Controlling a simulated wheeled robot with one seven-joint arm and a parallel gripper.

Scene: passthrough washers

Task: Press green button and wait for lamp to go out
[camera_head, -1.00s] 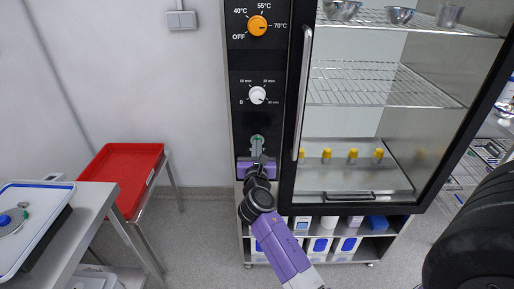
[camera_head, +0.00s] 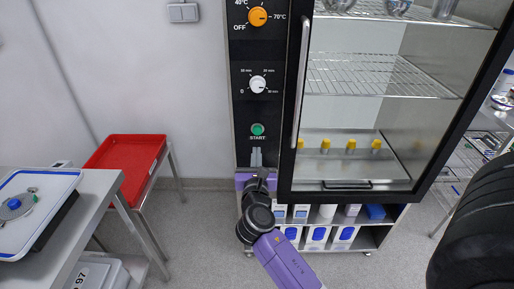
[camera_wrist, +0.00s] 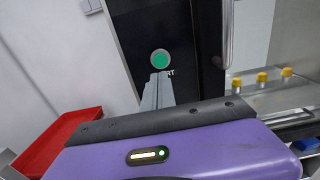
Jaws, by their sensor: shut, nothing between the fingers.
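The green button (camera_head: 257,129) sits on the black control panel (camera_head: 258,108) with the word START under it. It also shows in the wrist view (camera_wrist: 160,59), round and bright green. My gripper (camera_head: 256,152) is shut and empty, its grey fingertips just below the button and the START label. In the wrist view the closed fingers (camera_wrist: 158,78) point up at the panel just under the button, covering part of the label. The button's face is uncovered in both views. I cannot make out a separate lamp or tell whether the button is lit.
An orange temperature knob (camera_head: 257,17) and a white timer knob (camera_head: 258,84) are above the button. The cabinet's door handle (camera_head: 301,85) stands close at the right. Yellow-capped bottles (camera_head: 350,145) are behind the glass. A red tray (camera_head: 125,152) is at the left.

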